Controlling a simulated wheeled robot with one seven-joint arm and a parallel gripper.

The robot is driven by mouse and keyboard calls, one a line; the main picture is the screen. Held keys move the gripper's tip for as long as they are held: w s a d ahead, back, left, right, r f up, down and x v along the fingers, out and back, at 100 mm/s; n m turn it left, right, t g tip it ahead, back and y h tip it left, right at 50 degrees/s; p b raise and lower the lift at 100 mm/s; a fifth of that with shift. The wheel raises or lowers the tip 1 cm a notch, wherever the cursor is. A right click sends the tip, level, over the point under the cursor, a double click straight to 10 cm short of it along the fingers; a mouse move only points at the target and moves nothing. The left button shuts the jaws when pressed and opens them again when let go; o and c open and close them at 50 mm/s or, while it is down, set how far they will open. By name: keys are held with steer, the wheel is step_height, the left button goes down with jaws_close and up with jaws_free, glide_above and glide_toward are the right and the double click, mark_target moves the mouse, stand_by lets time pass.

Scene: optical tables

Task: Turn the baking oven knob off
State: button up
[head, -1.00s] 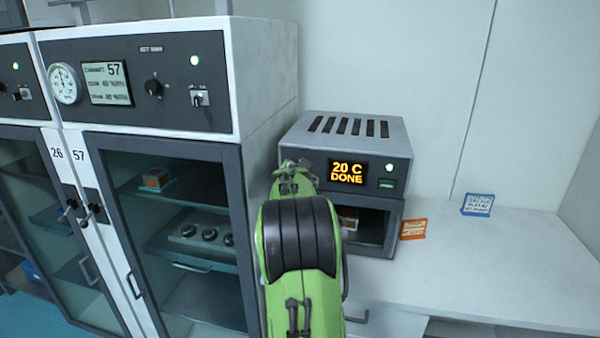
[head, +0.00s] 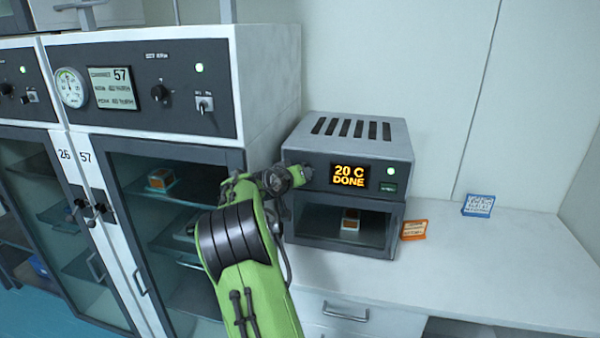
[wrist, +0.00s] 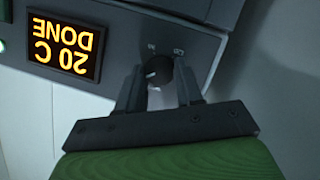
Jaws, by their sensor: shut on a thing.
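The small grey baking oven (head: 350,137) stands on the white bench against the wall. Its lit display (head: 349,175) reads "20 C DONE" in orange. My gripper (head: 300,173) is at the left end of the oven's front panel, beside the display, and hides the knob there. In the wrist view, where the display is upside down, the dark round oven knob (wrist: 158,72) sits between the two fingers of my gripper (wrist: 158,80), which is shut on it. A light pointer mark shows on the knob; small labels beside it are too small to read.
Behind the oven's glass window sits a small box (head: 350,220). A tall dry cabinet (head: 160,200) numbered 57 stands close on the left.

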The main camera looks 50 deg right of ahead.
steer(key=n+g+h+p, duration=0.1)
steer(key=n, duration=0.1)
steer(key=n+g+h+p, duration=0.1)
steer(key=n, duration=0.2)
steer(key=n+g+h+p, duration=0.1)
steer(key=n, duration=0.1)
steer(key=shift+w+a+f+n, duration=0.15)
steer(key=shift+w+f+n, duration=0.05)
steer(key=shift+f+n, duration=0.2)
steer(key=shift+h, duration=0.3)
stand_by(0.3)
steer(key=o, duration=1)
steer(key=shift+o, duration=0.2)
steer(key=a+r, duration=0.1)
steer(key=a, duration=1.4)
steer(key=shift+s+a+b, duration=0.15)
steer(key=shift+a+b, duration=0.15)
steer(key=shift+a, duration=0.05)
